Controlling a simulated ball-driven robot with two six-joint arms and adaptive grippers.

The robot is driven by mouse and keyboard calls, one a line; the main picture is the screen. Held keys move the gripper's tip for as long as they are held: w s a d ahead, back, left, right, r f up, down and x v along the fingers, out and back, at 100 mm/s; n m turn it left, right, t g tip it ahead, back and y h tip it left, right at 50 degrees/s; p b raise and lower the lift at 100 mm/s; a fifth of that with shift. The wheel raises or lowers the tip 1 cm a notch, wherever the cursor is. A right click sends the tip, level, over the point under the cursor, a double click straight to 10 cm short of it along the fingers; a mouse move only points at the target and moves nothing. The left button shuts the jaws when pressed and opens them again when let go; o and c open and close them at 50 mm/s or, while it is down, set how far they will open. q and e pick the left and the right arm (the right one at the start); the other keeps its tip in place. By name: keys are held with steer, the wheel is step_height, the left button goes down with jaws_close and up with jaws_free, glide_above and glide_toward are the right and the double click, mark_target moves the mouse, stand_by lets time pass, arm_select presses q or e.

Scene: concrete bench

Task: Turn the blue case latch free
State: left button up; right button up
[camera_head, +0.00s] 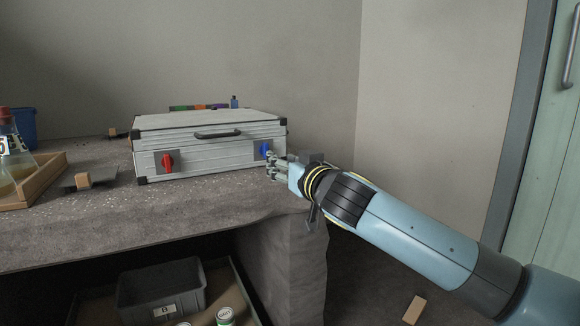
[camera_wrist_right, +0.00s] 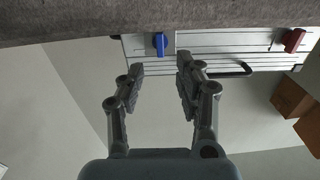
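The silver case (camera_head: 210,157) lies shut on the concrete bench, its front facing me. Its blue latch (camera_head: 265,148) is at the right end of the front, its small handle roughly upright. The wrist view, upside down, also shows the blue latch (camera_wrist_right: 158,43). My right gripper (camera_head: 272,166) is just in front of the case's right end, near the blue latch. In the wrist view its two fingers (camera_wrist_right: 160,66) are apart and empty, with the latch beyond and roughly between the tips. No contact shows. My left gripper is out of view.
A red latch (camera_head: 167,161) is at the front's left, and a black handle (camera_head: 217,134) between. A wooden tray (camera_head: 45,178) with a flask (camera_head: 14,155) stands left. A grey bin (camera_head: 160,288) sits below the bench. The bench's right edge is under my right gripper.

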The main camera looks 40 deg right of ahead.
steer(key=shift+v, duration=1.65)
